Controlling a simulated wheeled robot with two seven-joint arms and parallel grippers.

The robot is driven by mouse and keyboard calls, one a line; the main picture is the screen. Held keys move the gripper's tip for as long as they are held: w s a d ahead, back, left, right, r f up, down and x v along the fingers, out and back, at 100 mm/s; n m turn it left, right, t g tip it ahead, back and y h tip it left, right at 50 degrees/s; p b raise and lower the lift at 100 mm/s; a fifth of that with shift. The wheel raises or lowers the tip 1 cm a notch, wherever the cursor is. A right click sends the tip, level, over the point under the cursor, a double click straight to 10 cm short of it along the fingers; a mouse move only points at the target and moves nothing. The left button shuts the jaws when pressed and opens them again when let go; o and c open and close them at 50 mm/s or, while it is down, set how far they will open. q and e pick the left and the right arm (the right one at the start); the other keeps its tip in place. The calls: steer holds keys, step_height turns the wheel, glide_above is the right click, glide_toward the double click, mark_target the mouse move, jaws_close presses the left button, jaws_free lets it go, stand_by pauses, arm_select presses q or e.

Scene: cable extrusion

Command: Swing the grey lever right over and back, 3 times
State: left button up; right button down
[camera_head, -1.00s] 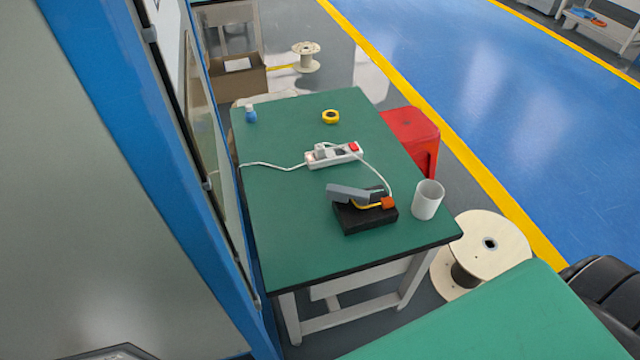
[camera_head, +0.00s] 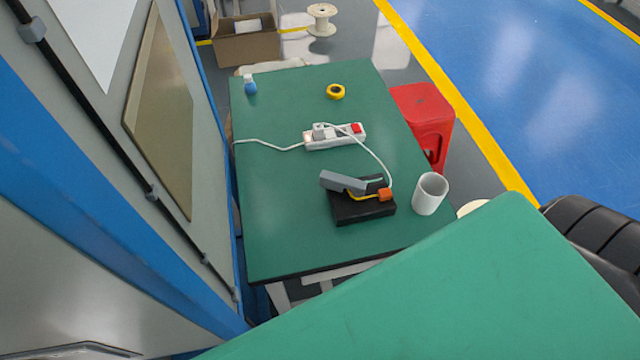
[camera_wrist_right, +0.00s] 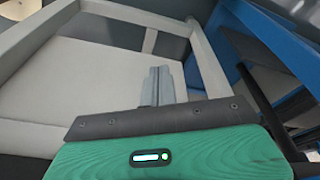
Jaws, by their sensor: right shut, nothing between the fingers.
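The grey lever (camera_head: 343,182) shows in the head view on a black base (camera_head: 362,211) on the green table (camera_head: 285,225). It slants over the base, its raised grey end to the left. An orange block (camera_head: 385,194) sits at the base's right side, with a yellow wire beside the lever. My right gripper (camera_wrist_right: 160,85) shows in the right wrist view, shut and empty, with white framework behind it. It is away from the lever, which that view does not show. Neither gripper is in the head view.
A white cup (camera_head: 429,194) stands right of the base. A power strip (camera_head: 334,136) with white cables lies behind it. Yellow tape (camera_head: 335,92) and a blue bottle (camera_head: 250,86) are farther back. A red stool (camera_head: 424,115) stands right. A green surface (camera_head: 470,300) fills the lower right.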

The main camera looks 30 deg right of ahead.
steer(key=w+a+r+n, duration=0.1)
steer(key=w+r, duration=0.1)
steer(key=r, duration=0.6)
steer(key=w+a+r+n, duration=0.1)
steer(key=w+r, duration=0.1)
steer(key=r, duration=0.5)
step_height(320, 180, up, 5)
steer(key=w+a+n+h, duration=0.2)
steer(key=a+n, duration=0.1)
steer(key=n, duration=0.2)
steer(key=n+t+h, duration=0.7)
steer(key=n+h, duration=0.2)
steer(key=n, duration=0.8)
glide_toward(324, 180)
steer(key=p+x, duration=0.3)
steer(key=x, duration=0.3)
steer(key=shift+w+d+f, duration=0.1)
steer(key=shift+d+f, duration=0.1)
steer(key=shift+f, duration=0.05)
steer(key=shift+t, duration=0.3)
